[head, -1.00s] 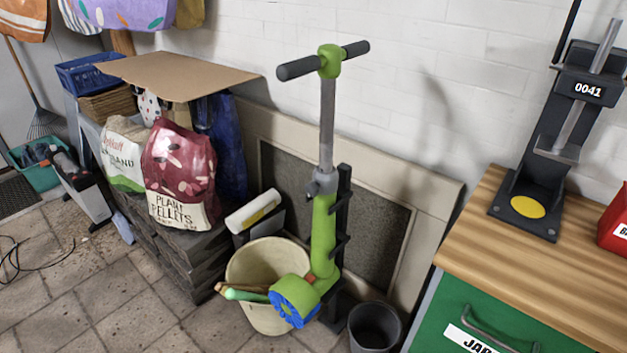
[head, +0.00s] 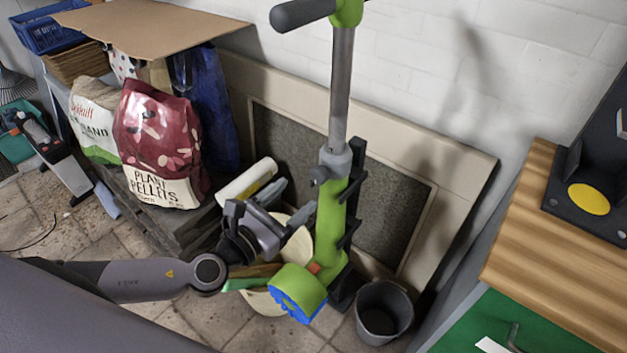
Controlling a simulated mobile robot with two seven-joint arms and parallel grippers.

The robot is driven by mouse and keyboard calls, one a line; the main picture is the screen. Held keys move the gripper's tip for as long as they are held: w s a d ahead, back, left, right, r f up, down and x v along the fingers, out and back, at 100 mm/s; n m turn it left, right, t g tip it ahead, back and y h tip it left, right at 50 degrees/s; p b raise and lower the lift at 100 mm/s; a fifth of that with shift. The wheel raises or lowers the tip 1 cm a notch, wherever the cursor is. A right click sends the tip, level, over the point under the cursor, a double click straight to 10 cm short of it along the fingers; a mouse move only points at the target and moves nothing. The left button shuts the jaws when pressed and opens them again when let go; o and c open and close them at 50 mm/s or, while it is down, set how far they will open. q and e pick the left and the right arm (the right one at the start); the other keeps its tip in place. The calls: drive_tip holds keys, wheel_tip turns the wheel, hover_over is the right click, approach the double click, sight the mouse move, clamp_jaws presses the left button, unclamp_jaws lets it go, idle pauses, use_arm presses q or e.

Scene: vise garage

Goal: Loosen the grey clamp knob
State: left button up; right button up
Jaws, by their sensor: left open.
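The grey clamp knob (head: 320,175) sticks out on the left of a grey clamp collar (head: 336,160). The collar sits where the grey steel tube (head: 342,95) enters the green lower column (head: 330,215) of an upright scooter-like frame. My left gripper (head: 274,214) is open and empty. It is below and to the left of the knob, apart from it, in front of the cream bucket. My right gripper is not in view.
A cream bucket (head: 300,245) holding sticks stands behind my left gripper. A dark grey bin (head: 383,312) is at the lower right. A wooden-topped bench (head: 540,225) is at right. A framed panel leans on the wall.

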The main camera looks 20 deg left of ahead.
sight(316, 177)
use_arm(q)
drive_tip(key=shift+m, duration=0.3)
drive_tip(key=shift+p+x, duration=0.3)
drive_tip(key=shift+x, duration=3.25)
drive_tip(key=shift+r, duration=0.15)
drive_tip(key=c, duration=1.1)
